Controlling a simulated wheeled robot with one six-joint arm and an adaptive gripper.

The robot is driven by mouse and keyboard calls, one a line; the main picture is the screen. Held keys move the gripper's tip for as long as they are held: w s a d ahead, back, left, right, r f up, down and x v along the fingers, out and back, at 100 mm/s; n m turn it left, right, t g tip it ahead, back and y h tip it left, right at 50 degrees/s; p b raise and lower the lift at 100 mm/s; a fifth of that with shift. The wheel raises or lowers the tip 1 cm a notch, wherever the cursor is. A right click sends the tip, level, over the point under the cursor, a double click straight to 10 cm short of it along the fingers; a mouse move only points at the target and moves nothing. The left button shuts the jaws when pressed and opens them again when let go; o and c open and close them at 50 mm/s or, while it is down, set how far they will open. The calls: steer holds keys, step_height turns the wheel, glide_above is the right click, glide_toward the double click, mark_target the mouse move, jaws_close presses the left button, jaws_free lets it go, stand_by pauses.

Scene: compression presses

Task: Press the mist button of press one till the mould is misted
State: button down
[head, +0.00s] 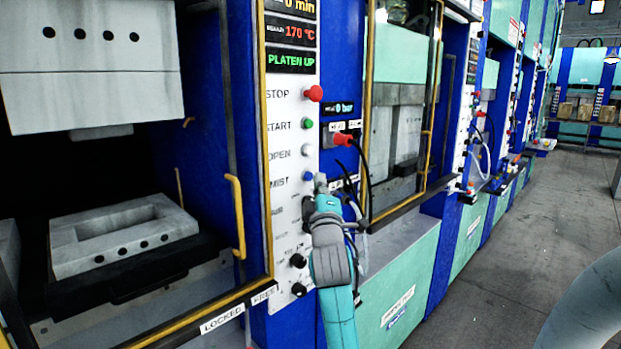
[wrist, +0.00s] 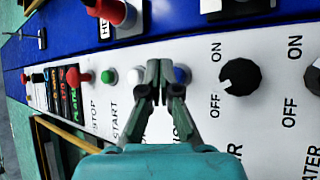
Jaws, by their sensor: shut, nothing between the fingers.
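The mist button (head: 308,176) is a small blue button beside the MIST label on the white panel of the nearest press. It also shows in the wrist view (wrist: 182,75), partly behind the fingers. My gripper (head: 320,184) is shut and empty, its tips just right of the button in the head view. In the wrist view my gripper (wrist: 165,72) overlaps the button's left edge; I cannot tell whether it touches. The lower mould (head: 125,236) is a pale grey block with a rectangular cavity, under the raised upper block (head: 88,60). No mist is visible over it.
Near the mist button are the red STOP button (head: 313,93), green START button (head: 308,124), white OPEN button (head: 307,151) and black knobs (head: 298,261). A yellow door handle (head: 236,215) stands left of the panel. A red plug (head: 343,139) and cables hang to the right.

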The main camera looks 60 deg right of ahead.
steer(key=shift+w, duration=0.25)
steer(key=shift+w+d, duration=0.15)
steer(key=shift+w, duration=0.35)
stand_by(0.8)
steer(key=shift+s, duration=0.15)
steer(key=shift+s+a, duration=0.25)
steer(key=shift+s, duration=0.5)
steer(key=shift+s+a, duration=0.2)
steer(key=shift+s, duration=0.6)
steer(key=shift+s+a, duration=0.15)
steer(key=shift+s, duration=0.7)
steer(key=shift+s+a, duration=0.2)
steer(key=shift+s, duration=0.6)
